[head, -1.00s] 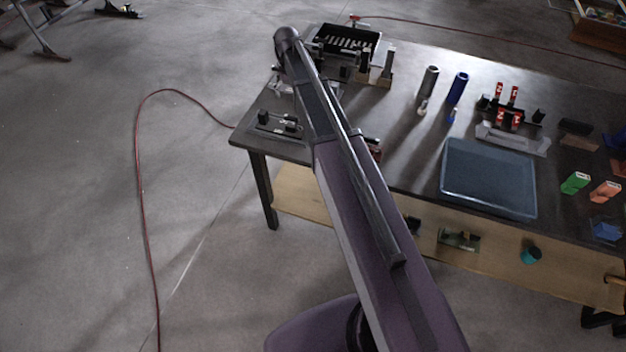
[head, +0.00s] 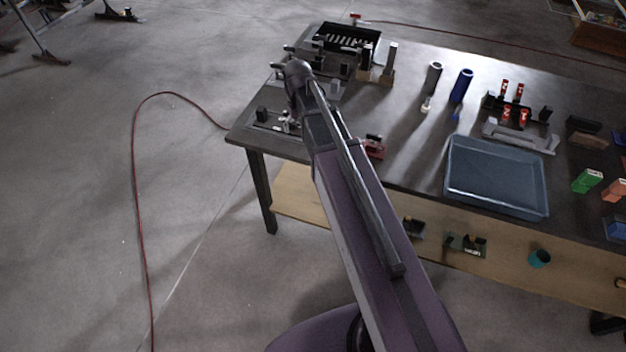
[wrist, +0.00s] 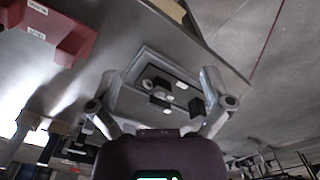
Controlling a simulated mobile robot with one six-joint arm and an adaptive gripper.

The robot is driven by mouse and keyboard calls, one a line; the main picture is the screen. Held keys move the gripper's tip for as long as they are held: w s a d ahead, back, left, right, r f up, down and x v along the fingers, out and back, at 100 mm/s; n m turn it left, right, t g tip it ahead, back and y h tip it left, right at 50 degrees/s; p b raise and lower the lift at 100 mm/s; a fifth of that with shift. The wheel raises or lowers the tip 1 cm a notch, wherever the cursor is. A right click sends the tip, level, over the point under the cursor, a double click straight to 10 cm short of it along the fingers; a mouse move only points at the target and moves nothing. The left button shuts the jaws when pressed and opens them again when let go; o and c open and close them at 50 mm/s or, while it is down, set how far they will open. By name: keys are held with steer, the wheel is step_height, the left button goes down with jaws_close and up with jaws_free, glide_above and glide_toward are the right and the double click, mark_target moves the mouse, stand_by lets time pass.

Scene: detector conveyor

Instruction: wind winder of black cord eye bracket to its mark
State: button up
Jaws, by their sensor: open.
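A fixture plate (head: 266,127) with small black blocks lies at the table's near left corner in the head view. In the wrist view the plate (wrist: 124,99) and its black blocks (wrist: 160,84) show between my fingers, with small pale parts among them. I cannot tell which part is the winder of the black cord eye bracket, nor make out its mark. My gripper (wrist: 160,76) is open, its two fingers apart over the plate, with nothing seen held. In the head view my arm partly hides this corner.
A red block (head: 374,146) stands right of the fixture; it shows in the wrist view (wrist: 58,32) too. A black slotted tray (head: 347,40) is behind. A red hose (head: 137,190) crosses the floor.

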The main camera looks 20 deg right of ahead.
steer(key=s+f+b, duration=0.3)
steer(key=s, duration=0.4)
steer(key=s+f+b, duration=0.3)
steer(key=s+f, duration=0.1)
steer(key=s, duration=0.3)
steer(key=shift+s+m, duration=0.25)
steer(key=shift+m, duration=0.05)
